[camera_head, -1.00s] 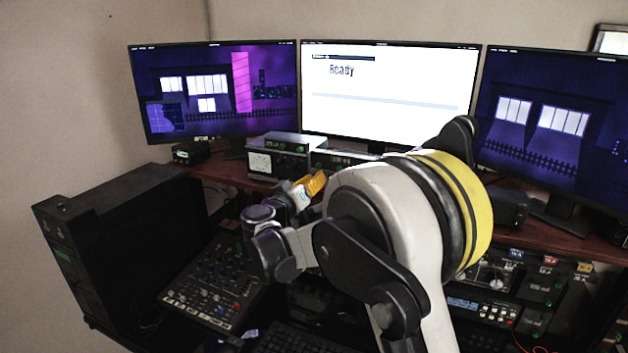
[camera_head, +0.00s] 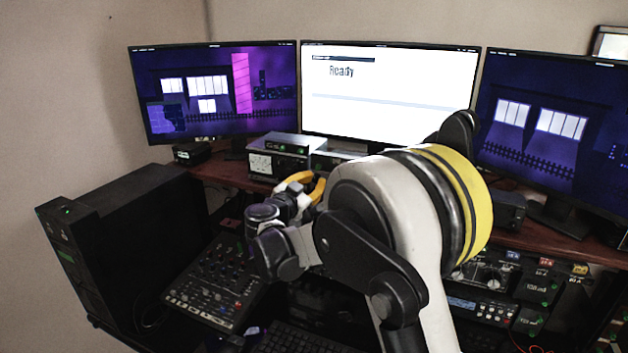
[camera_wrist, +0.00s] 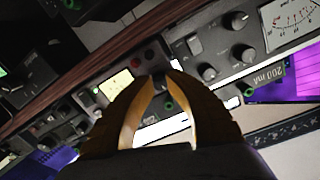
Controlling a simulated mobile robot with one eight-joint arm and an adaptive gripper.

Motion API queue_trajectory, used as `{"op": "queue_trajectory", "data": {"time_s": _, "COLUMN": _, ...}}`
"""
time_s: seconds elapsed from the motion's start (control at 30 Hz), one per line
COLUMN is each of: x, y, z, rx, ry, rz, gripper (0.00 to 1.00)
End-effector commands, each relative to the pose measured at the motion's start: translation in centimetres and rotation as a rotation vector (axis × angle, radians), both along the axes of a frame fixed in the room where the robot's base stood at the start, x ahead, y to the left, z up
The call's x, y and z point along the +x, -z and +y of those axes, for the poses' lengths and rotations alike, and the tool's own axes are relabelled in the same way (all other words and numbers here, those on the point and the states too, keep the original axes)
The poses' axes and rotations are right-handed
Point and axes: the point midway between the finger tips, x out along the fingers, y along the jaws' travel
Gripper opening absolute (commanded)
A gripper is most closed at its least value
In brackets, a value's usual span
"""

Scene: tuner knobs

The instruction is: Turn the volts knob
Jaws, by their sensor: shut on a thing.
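My gripper (camera_wrist: 161,79) shows its two yellow fingers in the wrist view, curved toward each other with their tips at the front of a metal-faced instrument. A small dark knob (camera_wrist: 159,84) sits between the tips, and the fingers are shut on it. I cannot read a volts label there, and the fingers hide part of the knob. In the head view my gripper (camera_head: 308,187) reaches to the instruments below the middle monitor. My arm hides the knob and part of the instrument there.
A mixer panel (camera_head: 208,290) lies lower left. The middle monitor (camera_head: 388,92) stands close behind.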

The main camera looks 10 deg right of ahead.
Motion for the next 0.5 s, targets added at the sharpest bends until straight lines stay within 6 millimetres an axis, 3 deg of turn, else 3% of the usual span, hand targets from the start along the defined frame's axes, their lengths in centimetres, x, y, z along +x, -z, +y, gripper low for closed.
{"op": "queue_trajectory", "data": {"time_s": 0.5, "x": -0.02, "y": -0.04, "z": 0.01, "rx": 0.329, "ry": -0.002, "rz": -0.238, "gripper": 0.0}}
